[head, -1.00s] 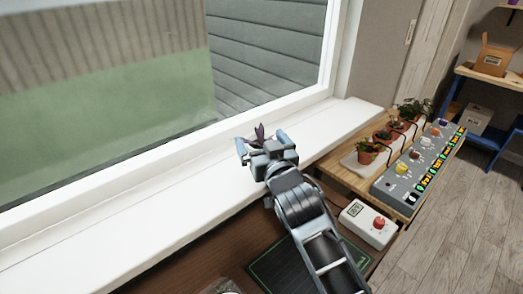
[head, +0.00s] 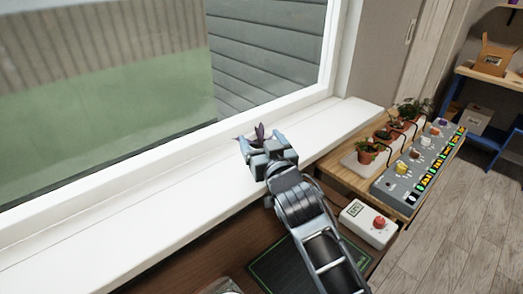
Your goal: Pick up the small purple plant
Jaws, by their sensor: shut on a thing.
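The small purple plant (head: 260,131) shows as a few dark purple leaves sticking up just beyond my gripper (head: 262,143), over the white windowsill (head: 130,216). My gripper reaches across the sill, and its two fingers stand on either side of the plant. It is shut on the plant. The plant's lower part and any pot are hidden behind the gripper body, so I cannot tell whether it touches the sill.
A wooden table at the right holds a white tray with several potted plants (head: 367,152) and a grey control panel (head: 405,181) with knobs. A white device with a red knob (head: 368,224) and a dark green-edged mat (head: 270,262) lie nearer. The left sill is clear.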

